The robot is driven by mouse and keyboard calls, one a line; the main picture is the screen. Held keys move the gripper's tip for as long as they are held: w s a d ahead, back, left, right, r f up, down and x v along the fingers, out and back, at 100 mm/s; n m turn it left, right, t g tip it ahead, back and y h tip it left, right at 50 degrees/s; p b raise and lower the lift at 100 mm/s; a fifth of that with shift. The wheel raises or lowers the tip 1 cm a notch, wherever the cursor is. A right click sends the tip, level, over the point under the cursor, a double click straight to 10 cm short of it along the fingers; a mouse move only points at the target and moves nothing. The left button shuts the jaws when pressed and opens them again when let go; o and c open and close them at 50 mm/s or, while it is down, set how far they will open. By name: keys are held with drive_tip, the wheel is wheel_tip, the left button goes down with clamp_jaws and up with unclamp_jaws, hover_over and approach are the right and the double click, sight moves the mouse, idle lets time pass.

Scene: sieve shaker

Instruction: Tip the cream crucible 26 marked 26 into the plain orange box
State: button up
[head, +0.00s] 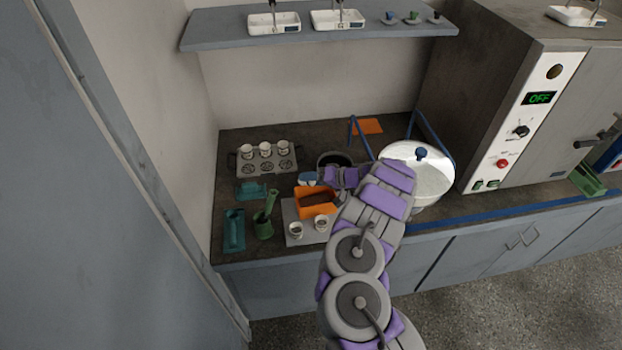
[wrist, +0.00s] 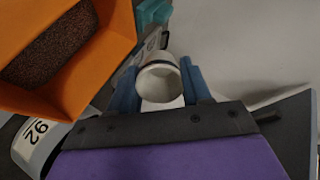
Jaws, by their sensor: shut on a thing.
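My gripper (wrist: 160,85) is shut on a cream crucible (wrist: 160,78), with a blue finger on each side of it. Its round mouth shows in the wrist view, but no number can be read on it. In the head view, my gripper (head: 308,179) is just above and behind the plain orange box (head: 302,206). The box also shows in the wrist view (wrist: 122,42), left of the held crucible and apart from it. Brown granules lie inside the box. I cannot tell whether anything is in the crucible.
Two cups (head: 296,229) stand on a pale tray before the box. A marked pale object (wrist: 32,140) is close by in the wrist view. A rack (head: 267,165) holds three cups behind. A green mortar (head: 263,226) stands left; a white-topped vessel (head: 425,175) stands right.

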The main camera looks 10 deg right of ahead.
drive_tip(key=r+h+p, duration=0.1)
drive_tip(key=p, duration=0.1)
drive_tip(key=shift+w+a+g+p, duration=0.1)
drive_tip(key=shift+g+p, duration=0.2)
drive_tip(key=shift+p, duration=0.05)
drive_tip(key=g+h+p, duration=0.1)
drive_tip(key=h+p, duration=0.1)
drive_tip(key=p, duration=0.1)
drive_tip(key=shift+a+r+p, duration=0.15)
drive_tip(key=shift+p, duration=0.15)
drive_tip(key=shift+h+p, duration=0.4)
drive_tip(key=shift+p, duration=0.25)
drive_tip(key=shift+g, duration=0.3)
drive_tip(key=shift+f, duration=0.2)
drive_tip(key=shift+r+h+p, duration=0.25)
drive_tip(key=shift+h+p, duration=0.25)
drive_tip(key=shift+p, duration=0.6)
drive_tip(key=g+h+p, duration=0.1)
drive_tip(key=p, duration=0.2)
drive_tip(key=shift+w+r+p, duration=0.1)
drive_tip(key=shift+r+p, duration=0.1)
drive_tip(key=shift+p, duration=0.1)
drive_tip(key=h+p, duration=0.1)
drive_tip(key=p, duration=0.1)
drive_tip(key=shift+p, duration=0.35)
